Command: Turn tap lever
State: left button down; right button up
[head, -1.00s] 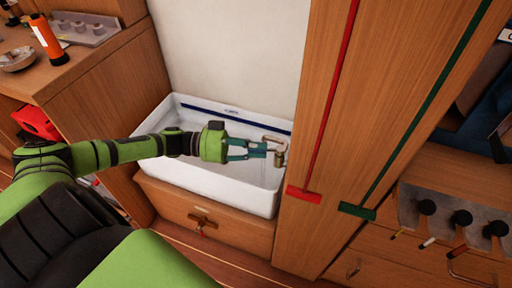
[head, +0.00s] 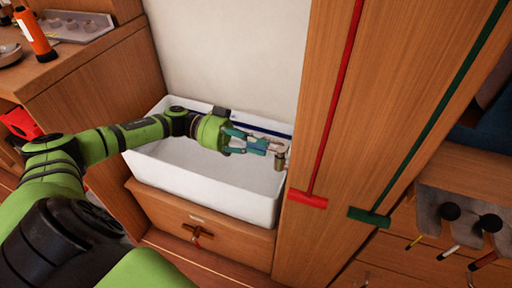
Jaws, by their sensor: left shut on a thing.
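A brass-coloured tap (head: 280,161) stands at the right end of the white basin (head: 205,192). Its lever (head: 274,146) points left toward my left gripper (head: 262,146). My left gripper has teal fingers and is shut on the lever, above the basin's right side. The fingers hide part of the lever. My right gripper is not in view.
A drawer (head: 195,222) sits below the basin. A counter with an orange cylinder (head: 36,36) is at the left. The basin's inside is clear.

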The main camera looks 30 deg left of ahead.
pick_arm(q)
jog(key=shift+f, duration=0.1)
jog(key=c, duration=1.2)
grip_release()
jog(key=shift+c, duration=0.2)
jog(key=shift+a, duration=0.1)
jog(key=v, duration=1.1)
jog(key=shift+s+a, duration=0.2)
jog(key=shift+a, duration=0.15)
